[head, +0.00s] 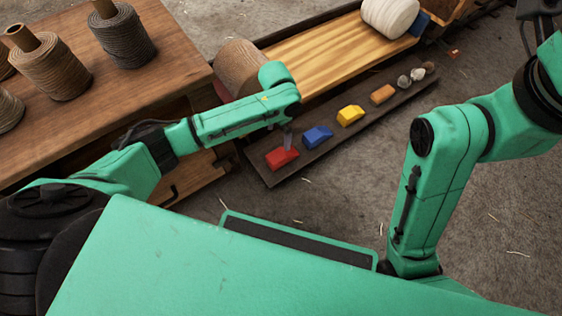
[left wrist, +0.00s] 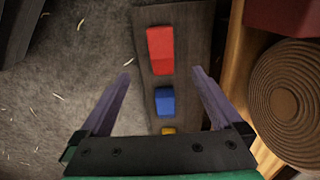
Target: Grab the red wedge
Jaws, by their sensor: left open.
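The red wedge (head: 281,157) lies at the near left end of a long dark board (head: 262,170). It also shows in the left wrist view (left wrist: 160,50), just beyond the fingertips and roughly centred between them from side to side. My left gripper (head: 288,138) is above that end of the board, by the red wedge. In the left wrist view my left gripper (left wrist: 161,72) has its two purple fingers spread apart with nothing held. The height between fingers and wedge is hard to tell. My right gripper is hidden; only its arm shows on the right.
A blue block (head: 318,136), a yellow block (head: 350,115) and an orange block (head: 383,94) lie along the board, with small pale pieces at its far end. A wooden bench with rope spools (head: 124,40) stands left. A large coil (left wrist: 296,95) is right of the board in the wrist view.

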